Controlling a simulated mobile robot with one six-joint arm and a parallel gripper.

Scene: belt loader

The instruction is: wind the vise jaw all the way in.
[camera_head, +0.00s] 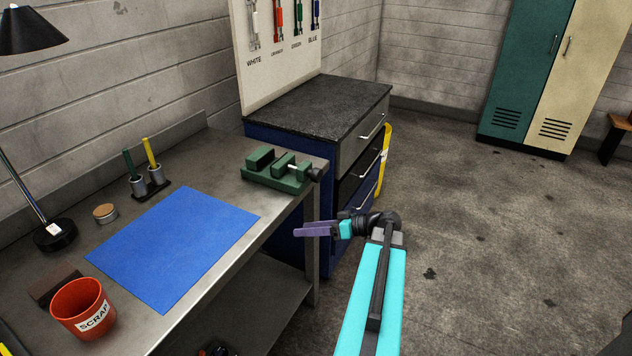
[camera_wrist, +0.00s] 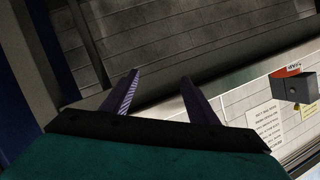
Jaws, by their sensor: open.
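The green vise (camera_head: 278,171) stands at the right end of the steel workbench in the head view. Its two jaw blocks are apart, with a gap between them. The screw and dark handle end (camera_head: 315,174) point right, out past the bench's edge. My gripper (camera_head: 298,230) is in front of the bench, to the right of the blue mat, below and apart from the vise. In the wrist view its two purple fingers (camera_wrist: 159,92) are spread with nothing between them. The vise is not seen in the wrist view.
A blue mat (camera_head: 175,245), a red scrap bucket (camera_head: 83,309), a lamp (camera_head: 52,232) and marker holders (camera_head: 148,183) are on the bench. A dark-topped drawer cabinet (camera_head: 315,105) stands behind the vise. The floor (camera_head: 480,240) to the right is clear.

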